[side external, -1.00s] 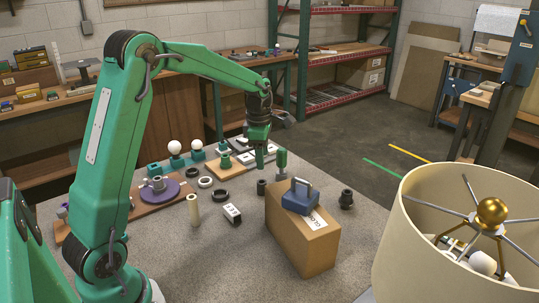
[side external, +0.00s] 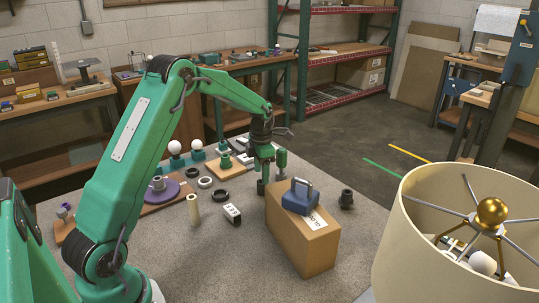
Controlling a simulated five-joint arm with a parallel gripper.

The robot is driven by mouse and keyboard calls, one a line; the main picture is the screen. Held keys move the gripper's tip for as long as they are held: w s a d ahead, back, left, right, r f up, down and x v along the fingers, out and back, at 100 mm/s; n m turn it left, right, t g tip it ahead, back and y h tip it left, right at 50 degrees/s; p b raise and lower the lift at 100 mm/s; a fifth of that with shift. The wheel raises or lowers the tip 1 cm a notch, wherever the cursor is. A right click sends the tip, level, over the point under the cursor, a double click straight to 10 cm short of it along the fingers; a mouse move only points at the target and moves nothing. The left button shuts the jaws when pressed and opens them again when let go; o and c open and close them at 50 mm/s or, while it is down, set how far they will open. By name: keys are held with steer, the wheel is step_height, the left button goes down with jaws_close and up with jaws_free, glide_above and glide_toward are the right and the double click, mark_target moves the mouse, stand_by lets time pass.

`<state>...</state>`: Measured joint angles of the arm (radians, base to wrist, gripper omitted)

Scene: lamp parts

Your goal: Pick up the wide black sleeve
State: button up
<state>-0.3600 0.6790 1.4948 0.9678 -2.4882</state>
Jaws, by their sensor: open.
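A short black cylinder (side external: 261,187), which looks like the wide black sleeve, stands upright on the grey table, left of the cardboard box. My gripper (side external: 266,176) is open and points down, its green finger just above or beside the top of this sleeve. From this angle I cannot tell whether the finger touches it or whether the jaws are around it. The far finger is not clearly seen. Another black fitting (side external: 346,199), with a stepped shape, stands right of the box.
A cardboard box (side external: 315,246) with a blue case (side external: 299,197) on top stands close right of my gripper. A green upright piece (side external: 281,159) stands just behind. A cream tube (side external: 193,209), a black-and-white block (side external: 232,214) and dark rings (side external: 220,195) lie left. A large lampshade (side external: 410,235) fills the front right.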

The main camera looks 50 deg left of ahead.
steer(key=shift+a+f, duration=0.1)
steer(key=shift+f, duration=2.75)
steer(key=c, duration=1)
steer(key=shift+c, duration=0.2)
steer(key=shift+r, duration=5.05)
